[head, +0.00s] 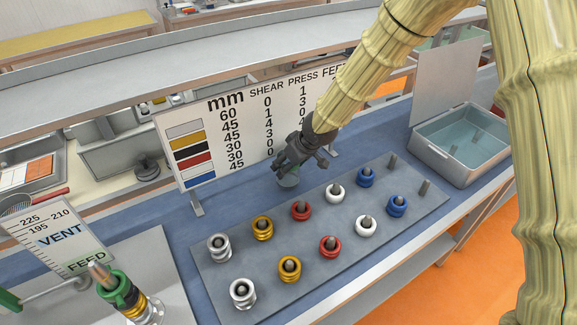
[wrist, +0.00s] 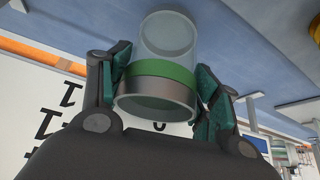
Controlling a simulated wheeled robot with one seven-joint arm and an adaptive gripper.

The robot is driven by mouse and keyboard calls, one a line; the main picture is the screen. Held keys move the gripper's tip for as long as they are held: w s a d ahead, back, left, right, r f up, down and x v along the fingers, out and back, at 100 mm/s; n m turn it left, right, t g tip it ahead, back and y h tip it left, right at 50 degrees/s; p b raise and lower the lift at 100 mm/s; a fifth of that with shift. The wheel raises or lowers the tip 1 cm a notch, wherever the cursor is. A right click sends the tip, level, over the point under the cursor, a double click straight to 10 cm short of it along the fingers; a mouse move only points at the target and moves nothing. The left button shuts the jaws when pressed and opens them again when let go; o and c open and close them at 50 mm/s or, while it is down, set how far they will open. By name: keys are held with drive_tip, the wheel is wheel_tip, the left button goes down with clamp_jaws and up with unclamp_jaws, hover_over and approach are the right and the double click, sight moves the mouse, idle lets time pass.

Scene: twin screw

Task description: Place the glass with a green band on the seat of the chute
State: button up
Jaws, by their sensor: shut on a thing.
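My gripper (head: 297,168) is shut on the glass with a green band (wrist: 165,72), which is a clear cylinder with a green band and a grey band below it. In the wrist view the fingers (wrist: 162,85) press on it from both sides, near the green band. In the head view the glass (head: 289,181) shows small and dim below the fingers, in front of the chart and above the back edge of the peg plate. I cannot clearly pick out the chute or its seat; a sign reading VENT and FEED (head: 60,235) stands at the left.
The grey peg plate (head: 330,275) holds silver, gold, red, white and blue rings on pegs; two pegs at right are bare. A chart board (head: 240,125) stands behind. A post with green and gold parts (head: 125,295) is lower left. An open bin (head: 460,140) is at right.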

drive_tip(key=shift+a+f, duration=0.1)
drive_tip(key=shift+f, duration=0.65)
drive_tip(key=shift+w+a+f+p, duration=0.15)
drive_tip(key=shift+w+p, duration=0.1)
drive_tip(key=shift+p, duration=0.25)
drive_tip(key=shift+f, duration=0.2)
drive_tip(key=shift+f, duration=0.1)
drive_tip(key=shift+f, duration=0.1)
drive_tip(key=o, duration=1.2)
drive_tip(key=shift+c, duration=0.2)
